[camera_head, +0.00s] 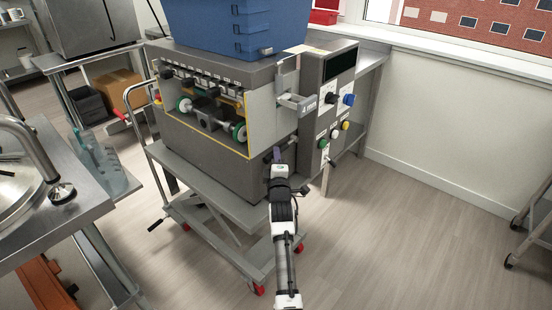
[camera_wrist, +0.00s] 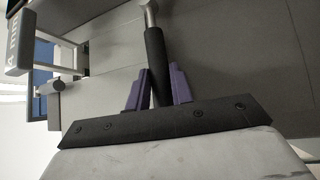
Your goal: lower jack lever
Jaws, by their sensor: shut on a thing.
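The lever (camera_wrist: 154,45) has a black cylindrical grip on a pale metal rod, in front of a grey panel in the wrist view. The two purple fingers of my gripper (camera_wrist: 160,70) are shut on the grip, one on each side. There the lever is largely hidden behind my gripper and arm.
The grey depositor machine (camera_head: 210,165) stands on a wheeled cart (camera_head: 240,211) with a blue container (camera_head: 235,28) on top. A control panel (camera_head: 335,105) with coloured buttons is to the right. A steel table (camera_head: 85,208) is at left.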

